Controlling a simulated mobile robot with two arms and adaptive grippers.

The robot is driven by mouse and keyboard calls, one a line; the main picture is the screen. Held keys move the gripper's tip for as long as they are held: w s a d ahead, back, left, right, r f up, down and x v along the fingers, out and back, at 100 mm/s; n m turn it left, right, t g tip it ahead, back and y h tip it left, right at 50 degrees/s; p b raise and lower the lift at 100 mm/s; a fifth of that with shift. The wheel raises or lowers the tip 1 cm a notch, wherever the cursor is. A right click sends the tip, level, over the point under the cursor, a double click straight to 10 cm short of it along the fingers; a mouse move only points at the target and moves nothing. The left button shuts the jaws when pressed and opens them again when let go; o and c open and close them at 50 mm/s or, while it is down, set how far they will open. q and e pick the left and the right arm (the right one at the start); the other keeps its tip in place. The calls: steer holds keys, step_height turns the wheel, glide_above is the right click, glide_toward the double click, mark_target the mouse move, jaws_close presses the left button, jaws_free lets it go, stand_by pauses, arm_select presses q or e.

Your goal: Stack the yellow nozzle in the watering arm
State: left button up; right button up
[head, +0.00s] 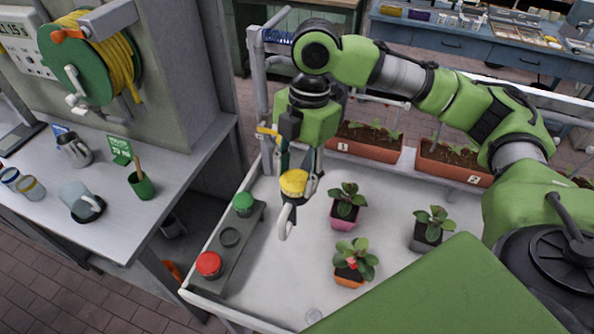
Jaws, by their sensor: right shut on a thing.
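The yellow nozzle (293,182) is a round yellow cap held between the fingers of my right gripper (297,181), above the left part of the white tray table. A pale curved pipe end (286,222) hangs just below the nozzle; I cannot tell whether it touches it or whether it is the watering arm. A grey upright frame (262,95) with a blue coiled hose (278,36) stands behind my gripper. A small yellow lever (268,133) shows beside the gripper. My left gripper is not in view.
A grey rack (250,220) holds a green nozzle (243,204) and a red nozzle (208,264), with an empty round slot between. Pink (346,209), orange (352,273) and grey (428,235) potted plants stand on the tray table (300,262). Two brown planters (366,145) stand behind.

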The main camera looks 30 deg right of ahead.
mark_target(303, 172)
steer(key=shift+f, duration=0.25)
steer(key=o, duration=1.1)
step_height(303, 172, up, 13)
steer(key=d+b, duration=0.1)
steer(key=shift+w+d+f, duration=0.2)
steer(key=shift+d, duration=0.15)
steer(key=shift+f, duration=0.1)
